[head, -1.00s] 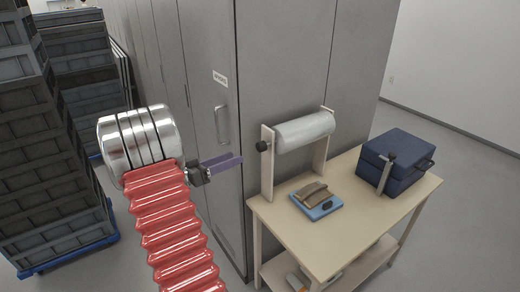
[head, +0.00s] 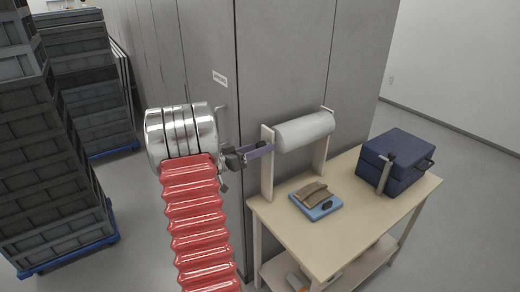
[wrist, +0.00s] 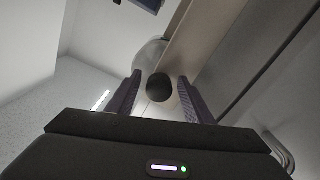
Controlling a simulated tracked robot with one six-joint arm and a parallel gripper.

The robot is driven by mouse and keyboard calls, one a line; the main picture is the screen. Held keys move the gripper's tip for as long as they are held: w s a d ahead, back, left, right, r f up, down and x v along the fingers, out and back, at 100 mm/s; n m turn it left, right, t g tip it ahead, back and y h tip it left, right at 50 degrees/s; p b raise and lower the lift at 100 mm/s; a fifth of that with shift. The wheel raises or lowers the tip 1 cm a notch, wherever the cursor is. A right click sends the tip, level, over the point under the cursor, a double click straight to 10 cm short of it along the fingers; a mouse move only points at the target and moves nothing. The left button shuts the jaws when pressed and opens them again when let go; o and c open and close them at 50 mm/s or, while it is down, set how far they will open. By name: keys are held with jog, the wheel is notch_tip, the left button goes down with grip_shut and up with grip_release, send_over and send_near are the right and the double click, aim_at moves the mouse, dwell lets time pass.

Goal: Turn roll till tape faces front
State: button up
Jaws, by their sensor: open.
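A pale, whitish roll (head: 305,131) lies across a wooden stand (head: 267,178) at the back of the table. No tape can be made out on the side of the roll that shows. My gripper (head: 268,148) is at the left end of the stand, by the roll's dark knob. In the wrist view the round black knob (wrist: 160,87) sits between the two purple fingers of my gripper (wrist: 158,98), with gaps on both sides. The gripper is open. In the head view the knob is hidden behind the fingers.
A light table (head: 350,215) carries a blue pad (head: 322,208) with brown sherds (head: 312,193) and a dark blue case (head: 396,160). Grey cabinets (head: 290,60) stand close behind. Stacked dark crates (head: 45,170) are at the left.

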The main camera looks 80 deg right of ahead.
jog(key=c, duration=1)
jog(key=shift+a, duration=0.1)
jog(key=shift+c, duration=0.2)
